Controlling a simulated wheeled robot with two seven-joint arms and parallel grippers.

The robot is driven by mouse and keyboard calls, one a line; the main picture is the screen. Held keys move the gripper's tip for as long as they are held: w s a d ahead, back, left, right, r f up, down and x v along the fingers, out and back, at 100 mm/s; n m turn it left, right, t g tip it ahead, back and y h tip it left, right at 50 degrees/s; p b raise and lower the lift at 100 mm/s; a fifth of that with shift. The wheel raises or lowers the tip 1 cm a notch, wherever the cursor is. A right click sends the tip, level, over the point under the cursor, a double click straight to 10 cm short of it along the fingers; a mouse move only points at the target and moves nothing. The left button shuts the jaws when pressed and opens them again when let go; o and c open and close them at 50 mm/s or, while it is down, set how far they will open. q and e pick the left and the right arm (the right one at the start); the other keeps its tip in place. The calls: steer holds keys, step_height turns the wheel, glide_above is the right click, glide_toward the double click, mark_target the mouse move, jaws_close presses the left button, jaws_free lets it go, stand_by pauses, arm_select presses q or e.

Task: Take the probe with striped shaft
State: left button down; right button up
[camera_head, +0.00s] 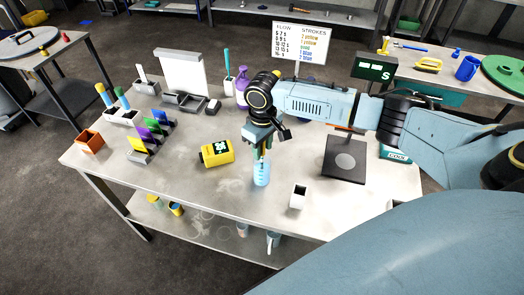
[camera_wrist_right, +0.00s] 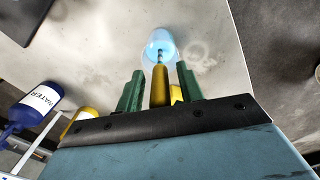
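A probe with a yellow handle (camera_wrist_right: 159,88) stands in a clear beaker of blue liquid (camera_head: 261,173), which also shows in the right wrist view (camera_wrist_right: 160,47). The short stretch of shaft below the handle looks banded dark and light. My right gripper (camera_head: 262,146) is above the beaker, pointing down. In the wrist view its green fingers (camera_wrist_right: 160,88) are apart, one on each side of the yellow handle, with a visible gap on both sides. The lower shaft is blurred by the beaker. My left gripper is not in view.
A yellow device (camera_head: 216,152) lies left of the beaker. A white cup (camera_head: 298,197) and black plate (camera_head: 344,160) are to the right. A purple bottle (camera_head: 241,86) stands behind. Holders with coloured handles (camera_head: 122,116) and an orange box (camera_head: 89,141) are at left.

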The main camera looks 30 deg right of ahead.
jaws_close()
